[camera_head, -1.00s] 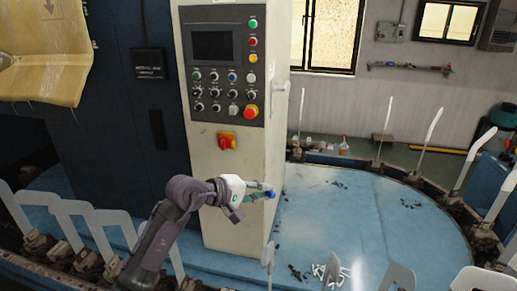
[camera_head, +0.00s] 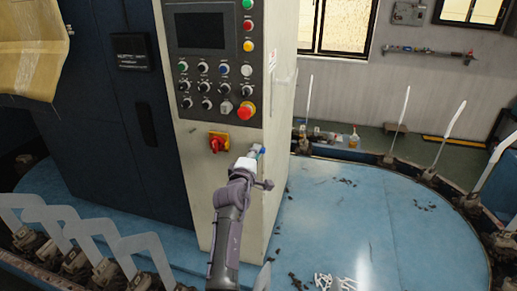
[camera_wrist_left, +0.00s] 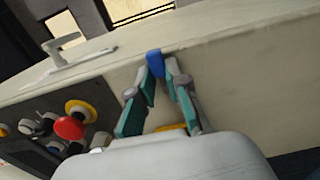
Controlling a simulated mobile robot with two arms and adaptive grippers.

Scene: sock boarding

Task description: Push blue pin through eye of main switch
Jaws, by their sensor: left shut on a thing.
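The main switch (camera_head: 217,142), a red handle on a yellow plate, is on the front of the pale cabinet below the control panel. Its eye is too small to make out. My left gripper (camera_head: 257,154) is right of the switch, near the cabinet's front right edge, and slightly lower. Its teal-padded fingers (camera_wrist_left: 157,95) are shut on the blue pin (camera_wrist_left: 154,64), which sticks out at their tips. The pin's blue end also shows in the head view (camera_head: 262,150). A yellow piece (camera_wrist_left: 170,127), probably the switch plate, shows between the fingers in the wrist view. My right gripper is not in view.
The control panel (camera_head: 210,60) has several knobs and a red emergency button (camera_head: 246,111) just above the gripper. A metal handle (camera_wrist_left: 85,55) stands out from the cabinet's side. Upright pale sock boards (camera_head: 75,235) ring the blue round table (camera_head: 350,215).

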